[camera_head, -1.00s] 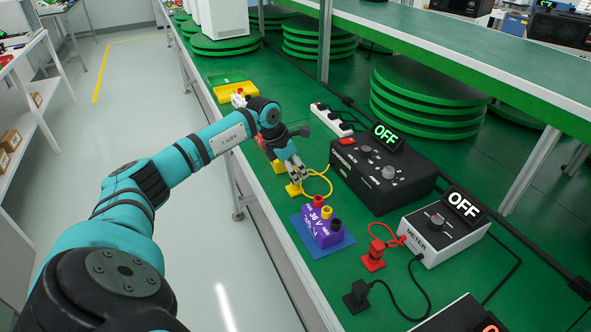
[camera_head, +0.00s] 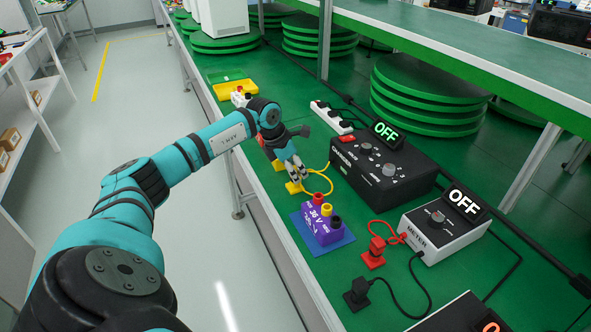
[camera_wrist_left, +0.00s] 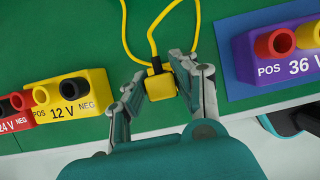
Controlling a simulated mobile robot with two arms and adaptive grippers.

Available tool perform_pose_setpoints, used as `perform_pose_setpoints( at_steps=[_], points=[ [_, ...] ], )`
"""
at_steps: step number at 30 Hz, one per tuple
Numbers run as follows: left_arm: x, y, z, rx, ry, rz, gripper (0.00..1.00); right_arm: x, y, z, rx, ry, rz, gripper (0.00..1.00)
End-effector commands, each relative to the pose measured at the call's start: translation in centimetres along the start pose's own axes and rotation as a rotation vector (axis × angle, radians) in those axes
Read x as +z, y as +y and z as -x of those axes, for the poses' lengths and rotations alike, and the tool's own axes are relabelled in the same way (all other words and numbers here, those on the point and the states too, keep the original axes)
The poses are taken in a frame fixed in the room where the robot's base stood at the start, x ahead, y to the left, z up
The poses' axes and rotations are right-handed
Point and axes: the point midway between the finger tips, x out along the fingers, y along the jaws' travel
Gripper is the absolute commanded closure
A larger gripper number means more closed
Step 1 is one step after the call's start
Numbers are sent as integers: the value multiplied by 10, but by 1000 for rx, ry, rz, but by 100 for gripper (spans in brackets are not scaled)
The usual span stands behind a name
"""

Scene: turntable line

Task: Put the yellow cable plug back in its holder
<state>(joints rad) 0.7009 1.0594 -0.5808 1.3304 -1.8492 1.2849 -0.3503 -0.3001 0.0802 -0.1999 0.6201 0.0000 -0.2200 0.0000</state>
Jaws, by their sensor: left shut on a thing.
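My left gripper (camera_head: 296,174) is low over the green bench, to the left of the black charger box. Its fingers stand on either side of the yellow cable plug and are shut on it. In the left wrist view the yellow plug (camera_wrist_left: 160,87) is between the fingertips (camera_wrist_left: 160,92), with its yellow cable (camera_wrist_left: 158,30) running up and away. In the head view a yellow block (camera_head: 293,188) shows at bench level under the fingers. The fingers partly hide it, and I cannot tell whether the plug is seated in a holder. My right gripper is not in view.
A purple 36 V block (camera_head: 320,222) on a blue mat (camera_head: 337,247) stands close to the gripper. The charger (camera_head: 382,172) and meter (camera_head: 445,235) both read OFF. Red (camera_head: 373,259) and black (camera_head: 355,297) plugs stand nearer. A yellow 12 V block (camera_wrist_left: 68,98) is left in the wrist view.

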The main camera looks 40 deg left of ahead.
Motion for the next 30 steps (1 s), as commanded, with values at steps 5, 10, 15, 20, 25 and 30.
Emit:
perform_pose_setpoints(
  at_steps=[5, 10, 15, 20, 25, 30],
  points=[
    [-1, 0, -2, 0, -1, 0, 99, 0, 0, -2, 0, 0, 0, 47],
    [-1, 0, -2, 0, -1, 0, 99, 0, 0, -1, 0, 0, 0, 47],
    [-1, 0, -2, 0, -1, 0, 99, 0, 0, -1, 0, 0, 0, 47],
    [-1, 0, -3, 0, -1, 0, 99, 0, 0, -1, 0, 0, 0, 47],
    [-1, 0, -3, 0, -1, 1, 99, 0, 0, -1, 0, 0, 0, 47],
    [-1, 0, -3, 0, -1, 0, 66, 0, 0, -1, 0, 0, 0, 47]
  ],
)
